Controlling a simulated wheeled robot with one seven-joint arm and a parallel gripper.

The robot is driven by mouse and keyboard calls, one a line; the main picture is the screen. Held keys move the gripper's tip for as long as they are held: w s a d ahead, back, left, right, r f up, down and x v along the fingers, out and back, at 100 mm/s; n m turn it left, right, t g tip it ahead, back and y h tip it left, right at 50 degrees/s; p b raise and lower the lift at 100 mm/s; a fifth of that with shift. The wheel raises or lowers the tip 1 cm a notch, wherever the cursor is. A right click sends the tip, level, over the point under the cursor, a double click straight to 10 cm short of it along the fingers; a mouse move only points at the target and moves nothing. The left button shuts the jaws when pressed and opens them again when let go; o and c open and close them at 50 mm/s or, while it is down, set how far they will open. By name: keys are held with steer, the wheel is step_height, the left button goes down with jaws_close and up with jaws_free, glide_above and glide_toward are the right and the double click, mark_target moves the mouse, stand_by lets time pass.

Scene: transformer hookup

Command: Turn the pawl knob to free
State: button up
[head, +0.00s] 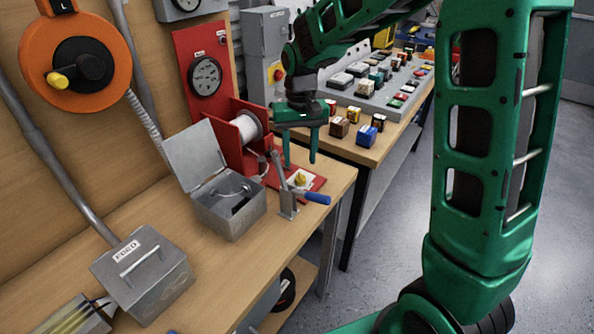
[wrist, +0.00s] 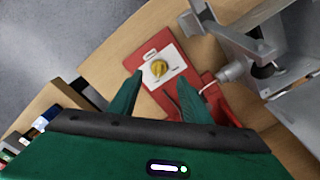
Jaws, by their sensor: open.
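The pawl knob (wrist: 159,68) is a small yellow knob on a white label plate on a red base. In the head view the knob (head: 299,179) sits at the front right end of the red stand, partly beside a lever. My gripper (wrist: 158,88) is open and empty, its two green fingers pointing toward the knob from above. In the head view my gripper (head: 299,158) hangs over the red base, with the knob below the fingertips. The fingers are apart from the knob. The label's text is too small to read.
A red stand with a white spool (head: 249,128) is behind. Small coloured blocks (head: 371,134) sit on the right-hand table.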

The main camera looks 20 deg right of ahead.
mark_target(301, 175)
steer(key=shift+d+f, duration=0.15)
steer(key=shift+f, duration=2.65)
